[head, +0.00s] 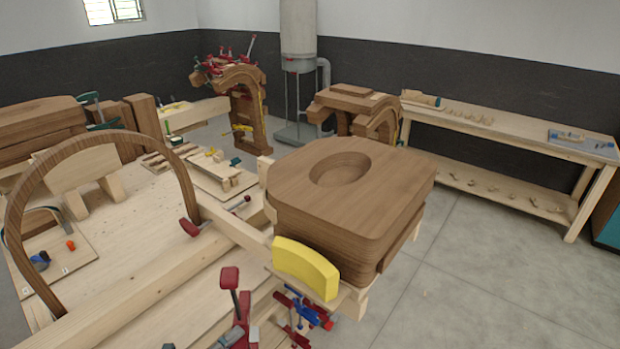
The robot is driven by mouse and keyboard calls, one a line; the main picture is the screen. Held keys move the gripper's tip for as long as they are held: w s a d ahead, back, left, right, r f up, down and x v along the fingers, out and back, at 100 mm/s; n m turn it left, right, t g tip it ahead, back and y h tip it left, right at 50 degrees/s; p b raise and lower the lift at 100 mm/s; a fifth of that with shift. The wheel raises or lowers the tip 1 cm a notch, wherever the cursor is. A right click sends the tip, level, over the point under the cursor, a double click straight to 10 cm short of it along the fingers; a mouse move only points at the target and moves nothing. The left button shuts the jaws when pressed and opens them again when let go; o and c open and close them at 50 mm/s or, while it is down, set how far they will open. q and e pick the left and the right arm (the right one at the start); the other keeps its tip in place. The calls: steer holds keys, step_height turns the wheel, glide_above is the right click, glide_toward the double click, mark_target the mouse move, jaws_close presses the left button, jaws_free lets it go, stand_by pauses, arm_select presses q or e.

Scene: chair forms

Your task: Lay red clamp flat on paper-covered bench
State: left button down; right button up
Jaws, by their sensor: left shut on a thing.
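A red clamp (243,308) with a red pad on a dark rod stands up at the bottom middle of the head view. Its lower end is cut off by the frame edge. My left gripper (231,338) shows only as a small dark part at the bottom edge, shut on the red clamp. The pale bench (150,235) fills the left and lower left; I cannot make out paper on it. Whether the clamp touches the bench is hidden. My right gripper is not in view.
Blue and red clamps (302,308) sit just right of the red clamp. A yellow block (305,268) leans against stacked brown chair seats (350,200). A brown bentwood arch (95,145) stands on the bench at left. Another red-handled clamp (190,227) lies near the arch.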

arm_select(q)
steer(key=w+a+f+n+t+y+b, duration=0.1)
steer(key=w+f+n+t+y+b, duration=0.1)
steer(key=f, duration=0.6)
steer(key=w+a+f+n+t+y+b, duration=0.2)
steer(key=w+f+n+y, duration=0.2)
steer(key=f+y, duration=0.5)
steer(key=shift+f+n, duration=0.15)
steer(key=shift+n, duration=0.75)
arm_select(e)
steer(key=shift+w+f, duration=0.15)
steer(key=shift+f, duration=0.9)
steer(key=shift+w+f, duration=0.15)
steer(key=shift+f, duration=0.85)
